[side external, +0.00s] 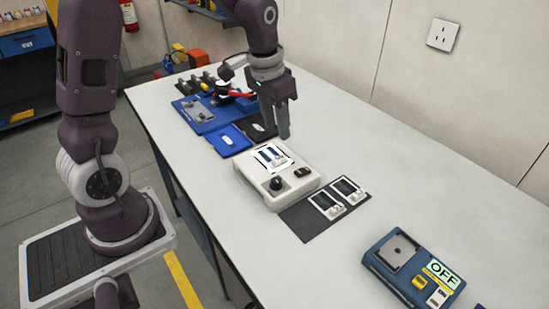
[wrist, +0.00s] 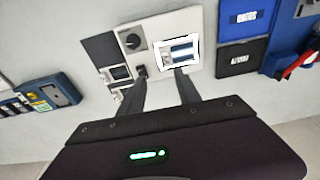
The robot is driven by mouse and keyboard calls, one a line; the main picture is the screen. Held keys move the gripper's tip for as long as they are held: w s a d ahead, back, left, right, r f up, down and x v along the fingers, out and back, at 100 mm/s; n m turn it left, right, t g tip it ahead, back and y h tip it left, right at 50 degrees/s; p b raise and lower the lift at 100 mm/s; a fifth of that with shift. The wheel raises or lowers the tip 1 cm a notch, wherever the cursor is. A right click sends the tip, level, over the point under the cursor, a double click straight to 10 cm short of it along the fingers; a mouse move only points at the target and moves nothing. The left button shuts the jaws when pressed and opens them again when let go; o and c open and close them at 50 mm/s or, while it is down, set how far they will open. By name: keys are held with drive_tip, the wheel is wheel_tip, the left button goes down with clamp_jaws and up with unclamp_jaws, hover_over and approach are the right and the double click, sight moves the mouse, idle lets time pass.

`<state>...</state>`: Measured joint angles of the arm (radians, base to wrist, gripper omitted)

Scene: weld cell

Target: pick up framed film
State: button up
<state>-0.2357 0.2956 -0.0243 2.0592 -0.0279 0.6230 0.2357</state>
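A white-framed film (side external: 273,156) with dark strips lies on the lit panel of the white light box (side external: 247,188); it also shows in the wrist view (wrist: 181,53). Two more white-framed films lie side by side on the dark mat: a nearer one (side external: 327,204) and a farther one (side external: 347,187). In the wrist view, one mat film (wrist: 119,73) shows left of the fingers; the other is partly hidden. My gripper (side external: 277,131) is above the table, just behind the light box in the side view. Its fingers (wrist: 160,78) are apart and empty.
Blue (side external: 228,140) and black (side external: 257,127) trays with white labels lie behind the light box, near a blue tool tray (side external: 205,118). A blue device with an OFF display (side external: 412,268) sits at the front right.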

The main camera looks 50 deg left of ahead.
sight(279, 157)
drive_tip(key=shift+g, duration=0.3)
drive_tip(key=f, duration=0.1)
drive_tip(key=w+a+f, duration=0.1)
drive_tip(key=f, duration=0.1)
drive_tip(key=shift+w+a+f, duration=0.2)
drive_tip(key=shift+w+f, duration=0.15)
drive_tip(key=shift+f, duration=0.05)
wheel_tip(279, 157, down, 7)
clamp_jaws()
